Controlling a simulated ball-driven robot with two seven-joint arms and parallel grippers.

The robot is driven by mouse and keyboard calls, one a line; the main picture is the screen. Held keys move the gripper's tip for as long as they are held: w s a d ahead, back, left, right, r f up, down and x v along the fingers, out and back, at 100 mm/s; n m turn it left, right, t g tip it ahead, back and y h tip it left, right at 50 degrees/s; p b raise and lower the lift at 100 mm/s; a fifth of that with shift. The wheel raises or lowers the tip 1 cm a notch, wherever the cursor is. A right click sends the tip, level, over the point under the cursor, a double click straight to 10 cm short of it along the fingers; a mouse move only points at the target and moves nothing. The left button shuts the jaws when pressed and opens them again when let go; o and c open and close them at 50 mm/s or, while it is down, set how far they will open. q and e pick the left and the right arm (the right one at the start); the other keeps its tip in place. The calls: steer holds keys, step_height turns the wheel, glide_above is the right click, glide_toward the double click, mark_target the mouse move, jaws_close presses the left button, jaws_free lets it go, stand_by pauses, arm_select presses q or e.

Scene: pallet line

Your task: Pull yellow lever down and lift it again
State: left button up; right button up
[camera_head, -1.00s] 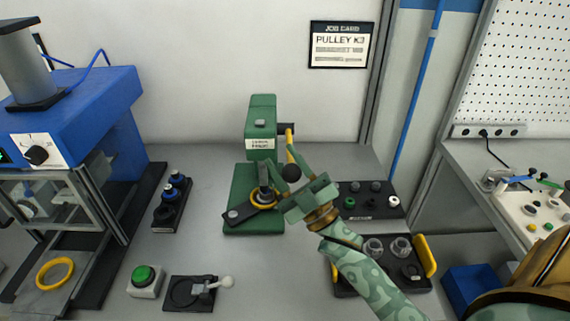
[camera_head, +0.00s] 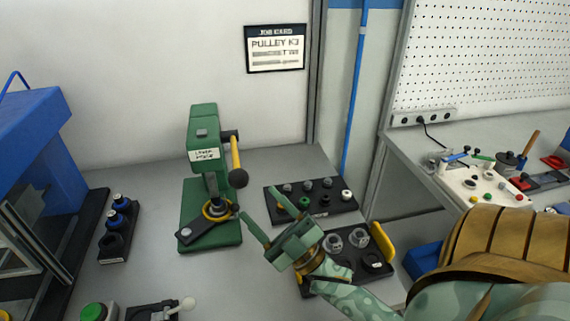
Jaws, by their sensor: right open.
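The yellow lever (camera_head: 235,155) is on the right side of the green press (camera_head: 203,147). It hangs down from its pivot and ends in a black ball knob (camera_head: 238,178). A yellow ring (camera_head: 216,209) sits under the press ram on the green base. My right gripper (camera_head: 256,221) is open and empty, to the right of the press base and below the knob, apart from the lever. Its fingers point up and left. My left gripper is not in view.
A black tray of small parts (camera_head: 325,208) stands right of the press, with another tray with a yellow handle (camera_head: 383,243) in front of it. A black holder with bottles (camera_head: 119,232) is left of the press. A green button (camera_head: 94,313) is at front left.

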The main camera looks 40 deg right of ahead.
steer(key=v, duration=0.6)
steer(key=shift+s+f+b, duration=0.25)
steer(key=shift+f+b, duration=0.05)
steer(key=shift+b, duration=0.15)
steer(key=shift+d+r, duration=0.1)
